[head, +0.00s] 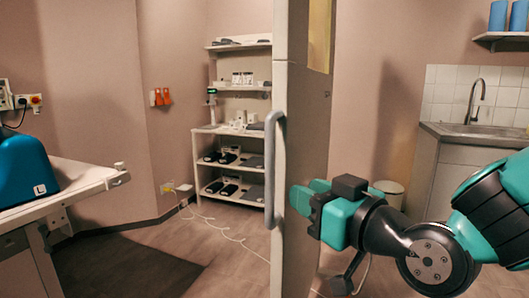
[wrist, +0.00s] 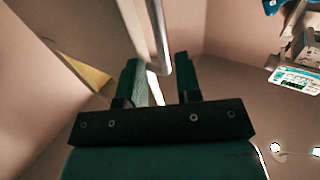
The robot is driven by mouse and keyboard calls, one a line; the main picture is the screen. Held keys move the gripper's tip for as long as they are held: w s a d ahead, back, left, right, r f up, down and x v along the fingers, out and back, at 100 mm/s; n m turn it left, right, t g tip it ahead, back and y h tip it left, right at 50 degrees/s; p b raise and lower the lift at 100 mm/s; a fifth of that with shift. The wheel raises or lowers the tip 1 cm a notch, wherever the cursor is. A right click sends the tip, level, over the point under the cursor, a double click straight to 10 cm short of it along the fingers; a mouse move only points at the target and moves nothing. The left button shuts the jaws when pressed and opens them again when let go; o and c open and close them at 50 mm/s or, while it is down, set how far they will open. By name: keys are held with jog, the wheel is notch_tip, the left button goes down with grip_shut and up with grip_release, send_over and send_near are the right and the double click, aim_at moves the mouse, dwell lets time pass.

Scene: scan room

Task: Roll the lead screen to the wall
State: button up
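The lead screen (head: 308,120) stands upright in the middle of the head view, seen nearly edge-on, with a yellowish window (head: 319,36) near its top. A grey bar handle (head: 270,165) is on its near edge. My gripper (head: 297,196) is at the right of the handle, in front of the screen, at the height of the handle's lower part. In the wrist view the two fingers of my gripper (wrist: 157,60) are apart, and the handle (wrist: 157,30) shows between them. I cannot tell whether either finger touches it. The screen's foot is out of view.
A table (head: 90,188) with a blue device (head: 25,170) stands at the left. White shelves (head: 196,160) stand at the back wall (head: 165,60). A cable (head: 225,235) lies on the floor. A sink counter (head: 470,130) and a bin (head: 388,190) are at the right.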

aim_at(273, 176)
jog(key=p+x, duration=0.8)
jog(key=x, duration=0.5)
jog(key=shift+w+d, duration=0.1)
jog(key=shift+d, duration=0.1)
grip_shut()
